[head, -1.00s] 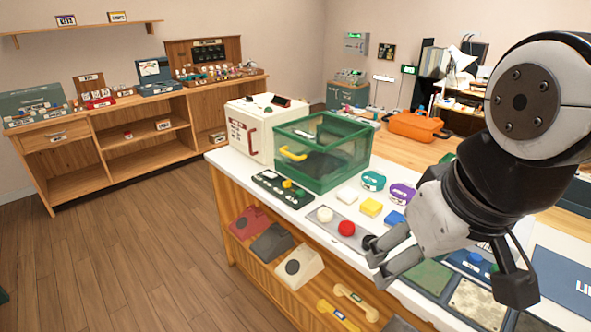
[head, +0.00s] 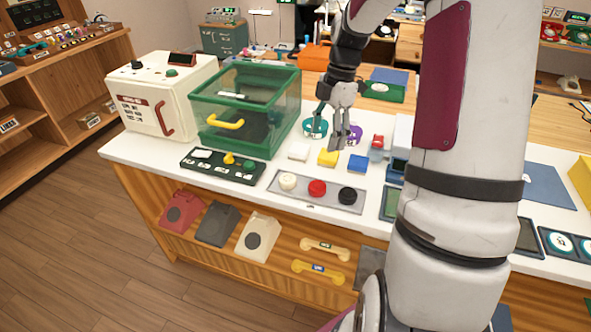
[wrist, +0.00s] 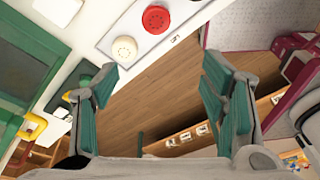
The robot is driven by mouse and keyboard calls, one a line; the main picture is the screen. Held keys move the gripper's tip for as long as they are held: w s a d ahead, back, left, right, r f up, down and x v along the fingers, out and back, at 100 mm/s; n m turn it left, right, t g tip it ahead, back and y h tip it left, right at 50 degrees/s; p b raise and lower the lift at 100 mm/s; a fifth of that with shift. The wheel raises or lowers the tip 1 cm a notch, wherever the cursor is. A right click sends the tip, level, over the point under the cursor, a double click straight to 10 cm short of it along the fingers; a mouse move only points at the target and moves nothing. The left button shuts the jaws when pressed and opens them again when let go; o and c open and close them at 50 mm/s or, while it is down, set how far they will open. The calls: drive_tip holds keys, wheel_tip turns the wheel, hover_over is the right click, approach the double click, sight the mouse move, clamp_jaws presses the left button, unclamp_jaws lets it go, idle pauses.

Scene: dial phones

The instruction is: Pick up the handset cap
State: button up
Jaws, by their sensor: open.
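Round caps in white (head: 287,181), red (head: 317,188) and black (head: 348,195) sit in a row on a grey tray (head: 302,202) on the white counter. I cannot tell which one is the handset cap. In the wrist view the white cap (wrist: 124,49) shows small dark holes, with the red cap (wrist: 156,19) beside it; the black cap is not visible there. My gripper (head: 346,146) is open and empty, pointing down, and appears behind the tray in the head view.
A green clear-sided box (head: 245,110) and a white cabinet (head: 160,95) stand left of the tray. White, yellow (head: 328,157) and blue (head: 358,163) blocks lie behind it. Phones and two handsets (head: 318,271) rest on the shelf below.

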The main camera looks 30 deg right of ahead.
wheel_tip(320, 180, down, 4)
drive_tip(key=d+r+n, duration=0.1)
drive_tip(key=d+n, duration=0.1)
drive_tip(key=d, duration=0.1)
hover_over(318, 185)
drive_tip(key=d, duration=0.2)
drive_tip(key=shift+y, duration=0.4)
wheel_tip(318, 185, down, 8)
drive_tip(key=shift+w+a, duration=0.1)
drive_tip(key=shift+x, duration=2.9)
drive_tip(key=c, duration=1.1)
